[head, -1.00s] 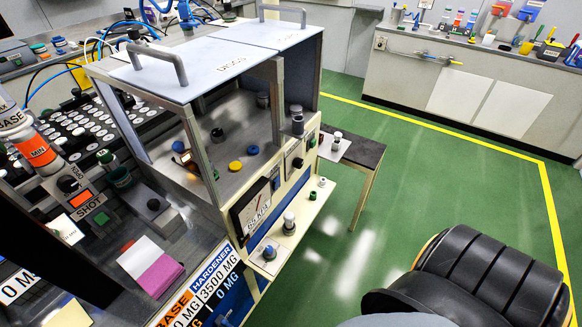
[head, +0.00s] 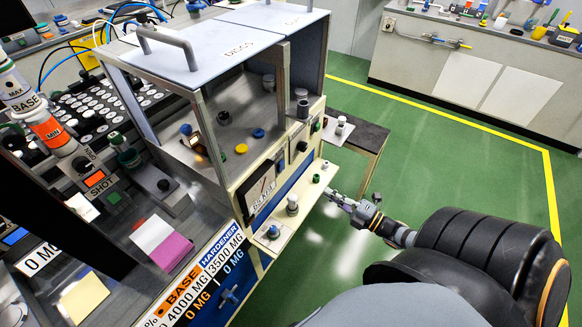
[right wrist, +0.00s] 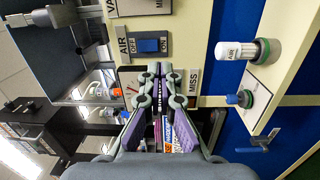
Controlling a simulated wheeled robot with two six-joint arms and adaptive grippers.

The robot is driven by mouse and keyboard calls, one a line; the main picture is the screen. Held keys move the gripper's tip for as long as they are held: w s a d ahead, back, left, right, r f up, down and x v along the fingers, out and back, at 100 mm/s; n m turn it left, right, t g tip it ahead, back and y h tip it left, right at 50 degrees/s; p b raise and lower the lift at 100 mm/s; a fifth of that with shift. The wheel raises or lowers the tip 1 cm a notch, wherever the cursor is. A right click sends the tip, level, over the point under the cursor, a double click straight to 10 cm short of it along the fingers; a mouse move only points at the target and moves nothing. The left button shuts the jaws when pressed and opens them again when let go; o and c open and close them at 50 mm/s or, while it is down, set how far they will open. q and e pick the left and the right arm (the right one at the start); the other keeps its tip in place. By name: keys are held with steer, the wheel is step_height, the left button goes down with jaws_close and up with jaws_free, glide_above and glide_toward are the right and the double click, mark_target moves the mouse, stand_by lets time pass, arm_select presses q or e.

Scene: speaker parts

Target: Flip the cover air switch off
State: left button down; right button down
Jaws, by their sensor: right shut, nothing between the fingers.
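In the right wrist view, a dark switch plate marked AIR, OFF and ON carries a blue air switch (right wrist: 150,45). I cannot tell for certain which way the switch is tipped. My right gripper (right wrist: 160,72) is shut and empty, its fingertips below the plate in that picture and apart from the switch. In the head view my right gripper (head: 337,197) is by the outer edge of the cream ledge (head: 262,239). The cabinet's front panel above that ledge holds small dark controls too small to read. My left gripper is not in view.
The glass cabinet has a grey lid (head: 220,45). A small dark side table (head: 362,136) stands beyond. The green floor at right is clear.

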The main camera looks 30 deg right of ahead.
steer(key=r, duration=0.1)
steer(key=a+r+n+y, duration=0.1)
steer(key=shift+a+r+n+y, duration=0.15)
steer(key=shift+r+n+y, duration=0.15)
steer(key=shift+r, duration=0.1)
steer(key=b, duration=0.2)
glide_toward(283, 165)
steer(key=x, duration=0.6)
steer(key=shift+w+a+r, duration=0.15)
steer(key=shift+r, duration=0.05)
steer(key=shift+w+a, duration=0.1)
steer(key=shift+w, duration=0.15)
